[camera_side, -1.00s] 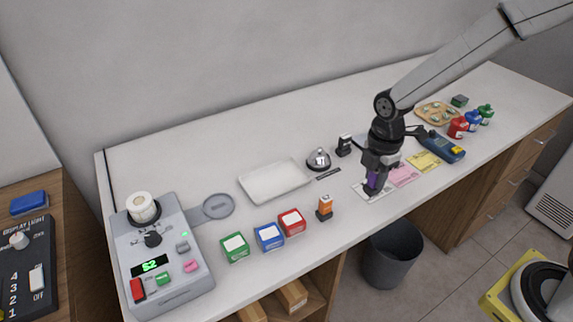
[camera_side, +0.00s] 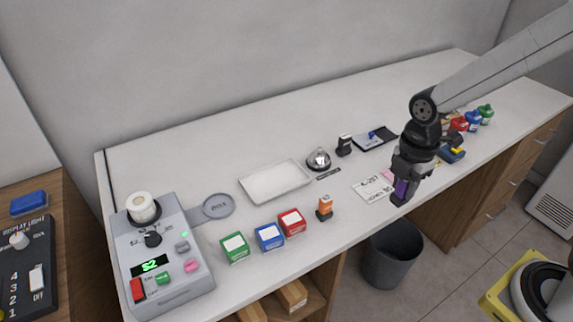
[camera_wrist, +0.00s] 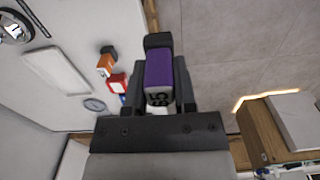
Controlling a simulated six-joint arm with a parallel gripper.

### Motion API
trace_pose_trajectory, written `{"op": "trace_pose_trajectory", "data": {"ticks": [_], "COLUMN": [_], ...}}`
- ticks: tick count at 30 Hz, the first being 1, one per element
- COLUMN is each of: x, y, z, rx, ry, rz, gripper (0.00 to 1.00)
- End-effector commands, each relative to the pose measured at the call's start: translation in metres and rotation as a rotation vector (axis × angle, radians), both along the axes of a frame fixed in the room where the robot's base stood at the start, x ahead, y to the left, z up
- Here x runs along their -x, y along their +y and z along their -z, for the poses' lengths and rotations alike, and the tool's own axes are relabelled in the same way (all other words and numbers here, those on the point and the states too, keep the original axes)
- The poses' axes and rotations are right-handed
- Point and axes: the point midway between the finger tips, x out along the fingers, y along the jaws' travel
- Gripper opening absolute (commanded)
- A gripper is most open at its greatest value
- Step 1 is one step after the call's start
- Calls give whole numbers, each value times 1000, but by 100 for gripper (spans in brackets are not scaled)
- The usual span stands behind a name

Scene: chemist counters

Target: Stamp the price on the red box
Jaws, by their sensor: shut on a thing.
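The red box (camera_side: 292,223) with a white top label stands on the counter, at the right end of a row of boxes. It also shows small in the wrist view (camera_wrist: 117,82), left of my gripper. My gripper (camera_side: 404,181) is shut on a purple stamp (camera_side: 401,189), well to the right of the red box by the counter's front edge. In the wrist view the purple stamp (camera_wrist: 158,72) sits between the fingers of my gripper (camera_wrist: 159,97); its marking is hard to read. The stamp's underside is hidden.
Blue (camera_side: 269,237) and green (camera_side: 234,247) boxes adjoin the row. An orange stamp (camera_side: 325,206) stands between the red box and my gripper. A marked white card (camera_side: 374,189) lies nearby. The grey machine (camera_side: 179,285) displays a green "$2". A white tray (camera_side: 274,181) lies behind the boxes.

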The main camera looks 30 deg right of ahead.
Motion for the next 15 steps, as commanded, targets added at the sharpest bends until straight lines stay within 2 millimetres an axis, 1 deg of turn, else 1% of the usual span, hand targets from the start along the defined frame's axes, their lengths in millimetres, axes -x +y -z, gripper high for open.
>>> {"op": "trace_pose_trajectory", "data": {"ticks": [9,10,11,12,13,15], "x": [0,0,-1,-1,-1,-1], "y": [0,0,0,0,0,0], "z": [0,0,0,0,0,0], "rx": [0,0,0,0,0,0], "ry": [-1,-1,-1,-1,-1,-1], "rz": [0,0,0,0,0,0], "gripper": [0,24,14,2,0,0]}}
